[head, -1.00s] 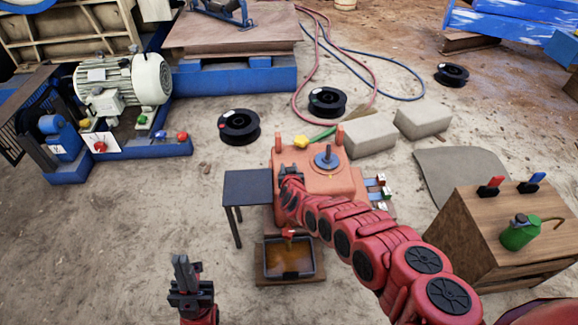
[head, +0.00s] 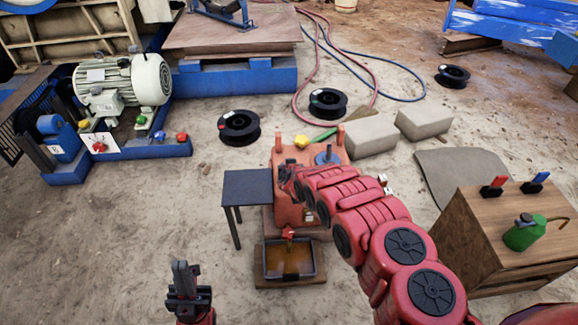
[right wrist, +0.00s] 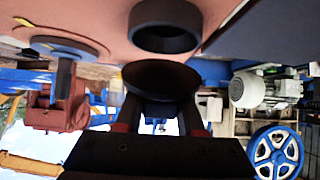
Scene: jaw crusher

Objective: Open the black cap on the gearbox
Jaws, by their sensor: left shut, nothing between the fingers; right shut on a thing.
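The gearbox (head: 290,205) is the orange-red box at the middle of the head view, partly hidden by my right arm. My right gripper (head: 286,172) is over its left part. In the right wrist view my right gripper (right wrist: 160,112) is shut on the round black cap (right wrist: 160,77). A black ring-shaped collar (right wrist: 165,28) on the gearbox shows close to the cap, with a visible gap between them. The collar and cap are hard to make out in the head view. My left gripper (head: 182,278) is shut and empty, above the ground at lower left.
A small dark table (head: 247,187) stands left of the gearbox. A tray of brown liquid (head: 290,262) is in front of it. A blue disc with a post (head: 327,158) is on the gearbox top. A wooden cabinet (head: 500,235) with a green oil can (head: 522,236) stands right.

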